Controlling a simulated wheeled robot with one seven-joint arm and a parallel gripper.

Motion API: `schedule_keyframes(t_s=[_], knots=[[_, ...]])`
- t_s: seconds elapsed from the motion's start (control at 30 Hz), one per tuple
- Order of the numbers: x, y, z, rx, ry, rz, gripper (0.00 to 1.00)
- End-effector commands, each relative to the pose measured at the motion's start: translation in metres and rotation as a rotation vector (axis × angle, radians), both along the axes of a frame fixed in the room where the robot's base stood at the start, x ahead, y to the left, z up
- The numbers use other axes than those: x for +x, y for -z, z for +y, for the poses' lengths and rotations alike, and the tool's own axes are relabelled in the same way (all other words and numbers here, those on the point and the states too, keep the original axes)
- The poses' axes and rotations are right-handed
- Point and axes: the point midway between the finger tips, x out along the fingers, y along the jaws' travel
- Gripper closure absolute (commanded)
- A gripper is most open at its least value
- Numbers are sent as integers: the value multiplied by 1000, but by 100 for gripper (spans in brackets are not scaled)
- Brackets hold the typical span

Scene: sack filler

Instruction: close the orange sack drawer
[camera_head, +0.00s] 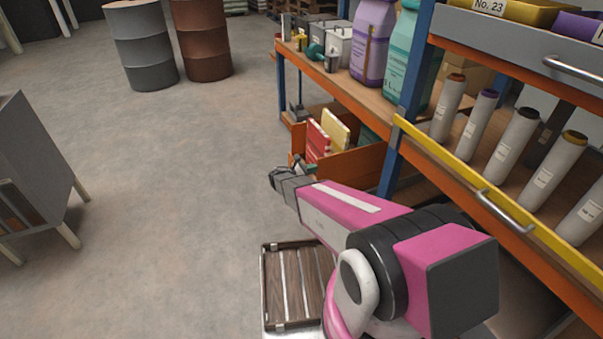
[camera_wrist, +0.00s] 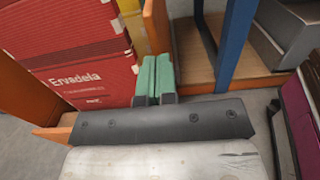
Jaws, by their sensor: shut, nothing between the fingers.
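The orange sack drawer (camera_head: 352,166) sticks out from the lower level of the shelf in the head view, below the worktop. It holds a red sack (camera_head: 317,139) and a yellow sack (camera_head: 335,128). My gripper (camera_head: 299,164) is at the drawer's outer end, and my arm covers part of the drawer. In the wrist view the fingers (camera_wrist: 155,62) are together and empty, with the red sack (camera_wrist: 75,55) to their left and an orange wall (camera_wrist: 157,25) behind them. I cannot tell whether they touch the drawer.
A yellow-edged drawer (camera_head: 460,167) with several white tubes sits higher on the right, its metal handle (camera_head: 505,210) facing out. A blue post (camera_head: 390,172) stands beside the orange drawer. A grey cabinet (camera_head: 35,165) is at left. The floor between is clear, with barrels (camera_head: 140,45) behind.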

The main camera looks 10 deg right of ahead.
Motion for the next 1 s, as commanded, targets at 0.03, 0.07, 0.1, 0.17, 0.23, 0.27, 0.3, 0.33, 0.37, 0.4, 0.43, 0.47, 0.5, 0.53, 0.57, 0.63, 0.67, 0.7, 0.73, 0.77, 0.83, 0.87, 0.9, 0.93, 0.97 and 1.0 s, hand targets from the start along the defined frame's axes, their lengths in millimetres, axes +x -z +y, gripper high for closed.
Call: schedule_keyframes(t_s=[0.03, 0.07, 0.1, 0.17, 0.23, 0.27, 0.3, 0.33, 0.37, 0.4, 0.43, 0.47, 0.5, 0.53, 0.57, 0.63, 0.67, 0.7, 0.73, 0.77, 0.83, 0.87, 0.9, 0.93, 0.97, 1.0], knots=[[3, 0, -11, -1, 3, 0, 100], [5, 0, -17, -1, 3, 0, 100], [7, 0, -24, 0, 3, 0, 100], [10, 0, -35, 0, 3, 0, 100], [14, 0, -47, -1, 2, 0, 100], [15, 0, -53, 0, 2, 0, 100], [18, 0, -61, 0, 3, 0, 100], [19, 0, -66, 0, 3, 0, 100], [21, 0, -71, 0, 3, 0, 100], [23, 0, -79, 0, 3, 0, 100], [25, 0, -84, 0, 2, 0, 100], [26, 0, -89, -1, 2, 0, 100], [28, 0, -97, -1, 3, 0, 100], [30, 0, -103, 0, 3, 0, 100], [31, 0, -108, 0, 3, 0, 100], [35, 0, -121, 0, 3, 0, 100], [37, 0, -126, -1, 3, 0, 100], [39, 0, -133, -1, 2, 0, 100], [40, 1, -139, 0, 2, 0, 100], [42, 1, -144, 0, 2, 0, 100], [46, 1, -157, 0, 3, 0, 100], [47, 1, -162, 0, 2, 0, 100], [49, 1, -170, 0, 2, 0, 100], [51, 1, -175, -1, 3, 0, 100], [52, 1, -180, -1, 3, 0, 100], [54, 1, -186, 0, 2, 0, 100]])
